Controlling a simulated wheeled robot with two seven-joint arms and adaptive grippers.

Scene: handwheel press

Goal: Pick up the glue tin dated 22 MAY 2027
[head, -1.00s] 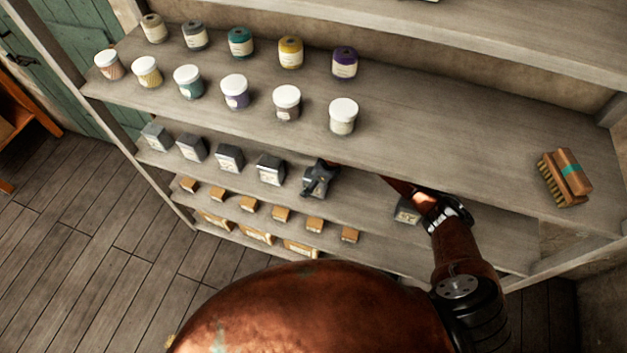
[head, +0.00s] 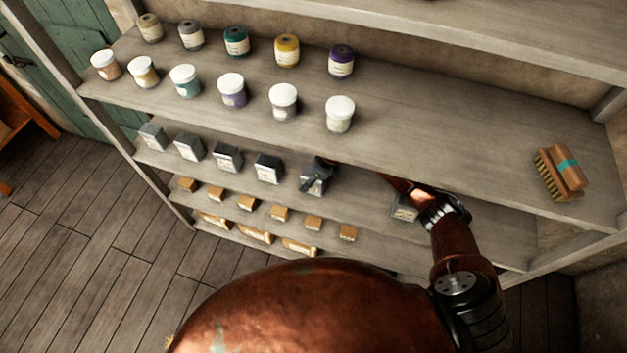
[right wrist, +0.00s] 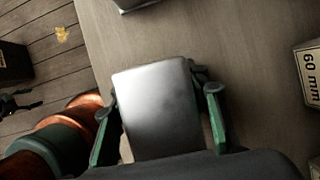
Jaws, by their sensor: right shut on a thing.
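A row of grey metal tins stands on the second shelf in the head view, such as the tin (head: 268,168) left of my right gripper. My right gripper (head: 318,172) reaches in under the upper shelf at the tin (head: 313,187) at the right of that row. In the right wrist view my gripper (right wrist: 160,112) has its green fingers on both sides of a plain metal tin (right wrist: 158,95) and is shut on it. The date on this held tin cannot be read.
Another grey tin (head: 404,210) stands by my right forearm; a box marked 60 mm (right wrist: 310,72) shows at the wrist view's right. The upper shelf (head: 440,140) holds several jars, thread spools and a brush (head: 562,173). Small boxes (head: 279,213) fill the lower shelf.

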